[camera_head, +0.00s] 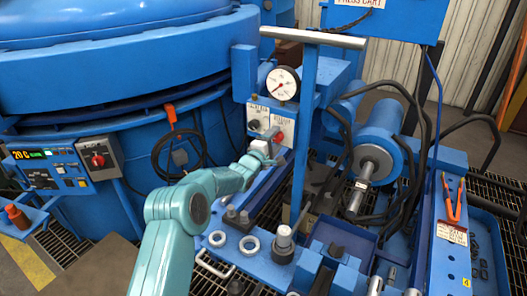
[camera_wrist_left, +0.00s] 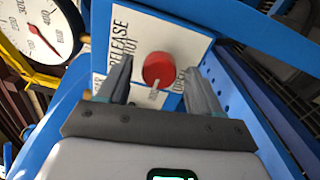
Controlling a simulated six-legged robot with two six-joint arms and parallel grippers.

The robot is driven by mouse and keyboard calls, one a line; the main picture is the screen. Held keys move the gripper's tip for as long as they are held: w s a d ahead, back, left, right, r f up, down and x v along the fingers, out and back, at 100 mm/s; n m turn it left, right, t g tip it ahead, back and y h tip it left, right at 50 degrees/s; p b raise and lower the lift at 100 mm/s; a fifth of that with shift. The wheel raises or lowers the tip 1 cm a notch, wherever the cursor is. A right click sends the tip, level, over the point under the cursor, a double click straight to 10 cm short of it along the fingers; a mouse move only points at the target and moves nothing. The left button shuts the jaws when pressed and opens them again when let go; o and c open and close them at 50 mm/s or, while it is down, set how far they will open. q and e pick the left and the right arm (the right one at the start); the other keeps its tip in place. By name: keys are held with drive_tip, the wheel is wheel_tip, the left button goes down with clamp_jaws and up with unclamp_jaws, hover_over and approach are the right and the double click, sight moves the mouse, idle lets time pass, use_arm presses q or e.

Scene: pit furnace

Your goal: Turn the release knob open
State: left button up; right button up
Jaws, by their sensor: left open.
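The red release knob (camera_head: 278,137) sits on a white label plate on the blue press cart, below the round pressure gauge (camera_head: 283,83). It also shows in the left wrist view (camera_wrist_left: 158,70), where the plate reads RELEASE and SHUT; other lettering is partly hidden. A short pale bar extends from the knob toward my gripper. My left gripper (camera_head: 271,146) is in front of the knob. In the wrist view its two fingers are open, one on each side of the knob, with visible gaps; I cannot tell how deep they reach. My right gripper is not in view.
A second small knob (camera_head: 255,124) sits left of the release knob. A blue post with a grey handlebar (camera_head: 313,38) stands just to the right. The big blue furnace (camera_head: 120,90) fills the left. Cylinders and black hoses crowd the cart's right side.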

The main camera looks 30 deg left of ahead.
use_arm(q)
drive_tip(key=s, duration=1.5)
drive_tip(key=shift+s+f, duration=0.2)
drive_tip(key=shift+s, duration=0.2)
